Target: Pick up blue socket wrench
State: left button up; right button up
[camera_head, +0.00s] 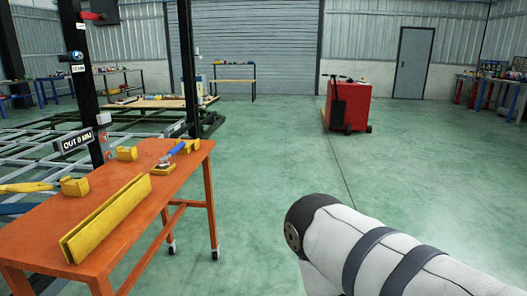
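A blue tool (176,148), which appears to be the blue socket wrench, lies near the far right corner of the orange table (140,215). It sits tilted, with its lower end at a small yellow block (163,168) and its upper end near another yellow piece (191,146). It is small in the picture, so its exact contacts cannot be told. Neither of my grippers is in view. A white arm link of mine with dark bands shows at the lower right, well apart from the table.
The table also bears a long yellow bar (107,218) and yellow blocks (74,186) (126,153). A black post (85,90) with a sign stands behind it. A red cabinet (347,105) stands farther back. The green floor right of the table is clear.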

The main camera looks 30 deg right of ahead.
aim_at(164, 165)
jog(key=z, duration=0.25)
jog(key=u, duration=2.15)
jog(key=z, duration=2.15)
jog(key=i+l+u, duration=0.9)
jog(key=l, duration=0.15)
jog(key=k+j, duration=0.05)
